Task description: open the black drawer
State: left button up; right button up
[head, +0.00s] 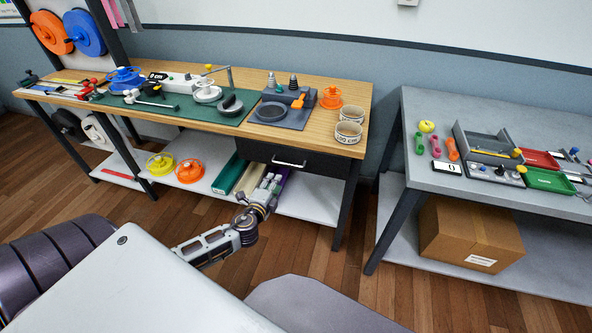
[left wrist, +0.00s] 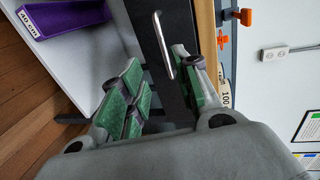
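The black drawer (head: 318,163) is under the right end of the wooden workbench. Its front looks shut against the bench. It has a silver bar handle (head: 289,163), which also shows in the left wrist view (left wrist: 162,42). My left gripper (head: 271,183) is just below and in front of the handle in the head view. In the left wrist view my left gripper (left wrist: 157,72) has its green-padded fingers spread apart. The handle lies ahead between the finger lines, closer to the right finger, and no grasp shows. My right gripper is in neither view.
The wooden bench top (head: 350,88) holds tools and a green mat (head: 180,110). A purple box (left wrist: 60,15) lies on the lower shelf (head: 310,205). A grey table (head: 440,180) stands at right, with floor between.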

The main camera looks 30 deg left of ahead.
aim_at(286, 164)
pick_arm(q)
jog(key=shift+w+d+r, duration=0.1)
jog(key=shift+d+r, duration=0.05)
jog(key=shift+r, duration=0.1)
jog(key=shift+w, duration=0.1)
jog(key=shift+b+x, duration=0.35)
jog(key=shift+x, duration=6.4)
jog(key=shift+f, duration=0.15)
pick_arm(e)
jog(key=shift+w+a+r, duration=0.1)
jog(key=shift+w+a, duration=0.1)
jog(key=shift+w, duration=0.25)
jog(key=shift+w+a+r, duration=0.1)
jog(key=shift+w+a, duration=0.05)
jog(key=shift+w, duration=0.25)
pick_arm(q)
jog(key=shift+c, duration=0.5)
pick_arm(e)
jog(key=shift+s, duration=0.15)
pick_arm(q)
grip_shut()
